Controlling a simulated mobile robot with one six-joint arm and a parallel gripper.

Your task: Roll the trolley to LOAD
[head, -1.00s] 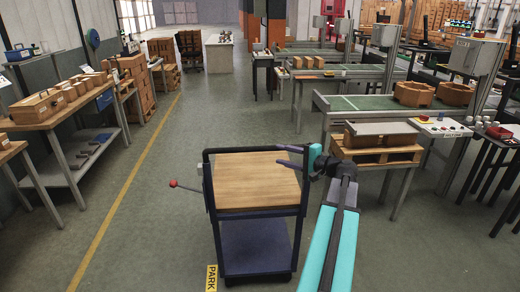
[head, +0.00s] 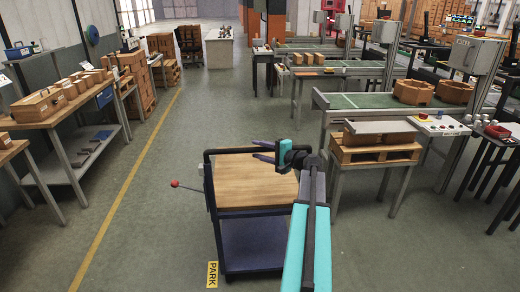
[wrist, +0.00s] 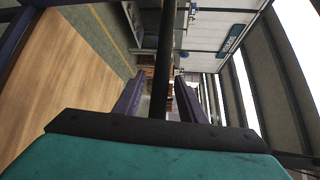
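The trolley (head: 249,182) stands on the floor, with a wooden top, a dark blue frame and a lower shelf. A lever with a red knob (head: 174,183) sticks out from its left side. My gripper (head: 256,150) is over the trolley's far right part, by the top rail, pointing left. Its two purple fingers are apart. In the wrist view, the wooden top is at left and a dark bar (wrist: 163,60) shows between the open fingers; I cannot tell whether they touch it. No LOAD mark is legible.
A yellow PARK floor label (head: 212,274) lies at the trolley's front left. A yellow line (head: 130,180) runs along the left aisle beside a workbench (head: 50,120) with boxes. A pallet table (head: 375,153) stands close at right. The aisle behind the trolley is open.

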